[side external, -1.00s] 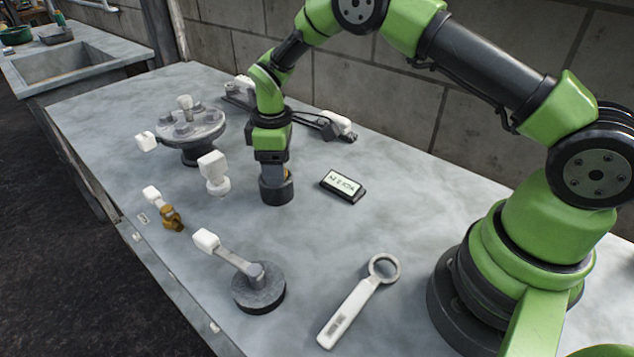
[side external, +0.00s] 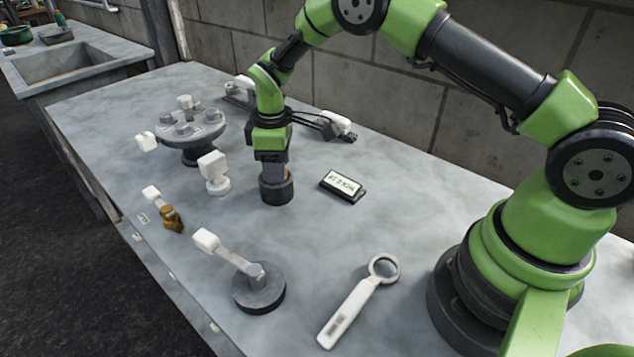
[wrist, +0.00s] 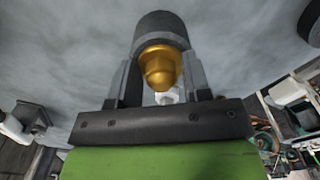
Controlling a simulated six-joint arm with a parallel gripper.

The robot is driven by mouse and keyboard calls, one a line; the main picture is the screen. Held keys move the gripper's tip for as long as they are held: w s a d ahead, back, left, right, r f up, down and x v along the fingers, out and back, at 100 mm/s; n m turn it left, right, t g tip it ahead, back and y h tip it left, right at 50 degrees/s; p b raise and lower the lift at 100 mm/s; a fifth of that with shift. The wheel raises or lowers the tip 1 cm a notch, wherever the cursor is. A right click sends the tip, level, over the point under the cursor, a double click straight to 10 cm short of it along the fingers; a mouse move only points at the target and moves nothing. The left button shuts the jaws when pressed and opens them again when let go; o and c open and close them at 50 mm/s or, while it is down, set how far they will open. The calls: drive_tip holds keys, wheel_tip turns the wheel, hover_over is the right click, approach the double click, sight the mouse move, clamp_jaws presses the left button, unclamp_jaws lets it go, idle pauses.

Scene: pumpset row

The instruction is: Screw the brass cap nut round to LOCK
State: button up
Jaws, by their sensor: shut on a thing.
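The brass cap nut (wrist: 159,66) shows in the wrist view, domed and gold, on the end of a dark grey cylinder (wrist: 160,22). My gripper (wrist: 158,78) is shut on the nut, one finger on each side. In the side view my gripper (side external: 275,173) points straight down at the short dark cylinder (side external: 277,192), which stands upright on the bench. My fingers hide nearly all of the nut there. No LOCK mark can be made out in either view.
A small display (side external: 343,185) lies right of the cylinder; its text is too small to read surely. A white-handled valve (side external: 214,173) stands close left. A flanged pump part (side external: 190,130), brass valve (side external: 172,218), lever on a round base (side external: 258,290) and ring-ended tool (side external: 360,303) surround it.

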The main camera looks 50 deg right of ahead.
idle(0.4)
drive_tip(key=shift+f+m, duration=0.15)
drive_tip(key=shift+m, duration=2.25)
drive_tip(key=shift+a+m, duration=0.1)
drive_tip(key=shift+m, duration=0.7)
drive_tip(key=o, duration=1.1)
wheel_tip(320, 180, up, 9)
drive_tip(key=shift+f, duration=0.1)
drive_tip(key=shift+r, duration=0.55)
